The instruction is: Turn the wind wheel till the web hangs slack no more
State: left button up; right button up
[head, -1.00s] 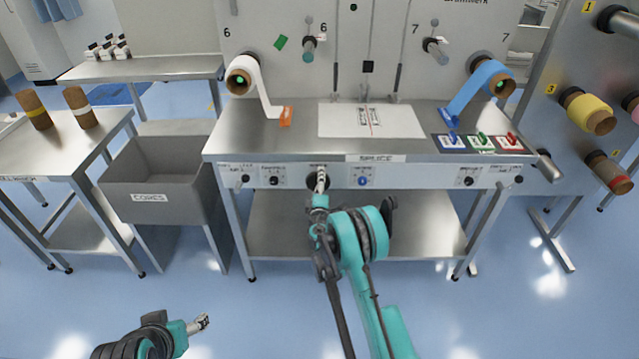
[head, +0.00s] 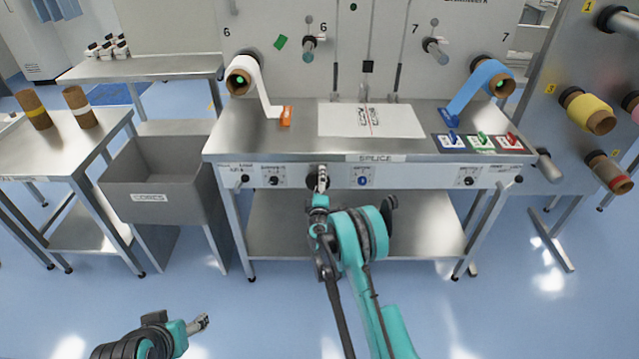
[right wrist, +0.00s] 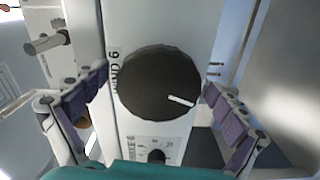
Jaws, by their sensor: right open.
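The wind wheel (right wrist: 158,84) is a round dark knob with a white mark pointing to the lower right, on the panel by the label WIND 6. In the head view my right gripper (head: 319,181) covers most of it. In the right wrist view the open fingers of this gripper (right wrist: 155,88) stand on either side of the wheel; I cannot tell whether they touch it. The white web (head: 264,92) runs from the left roll (head: 240,80) down to an orange clamp (head: 285,116), with a slight bend near the table. My left gripper (head: 200,324) is low at left, away from the bench; its opening is unclear.
The splice bench (head: 300,140) carries a white sheet (head: 371,120) and coloured clamps. A blue web (head: 474,92) hangs from the right roll. A grey cores bin (head: 150,198) stands left of the bench. Smaller knobs (head: 273,181) line the panel. The front floor is clear.

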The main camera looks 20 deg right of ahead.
jog(key=v, duration=0.7)
jog(key=shift+s, duration=0.25)
jog(key=shift+a, duration=0.1)
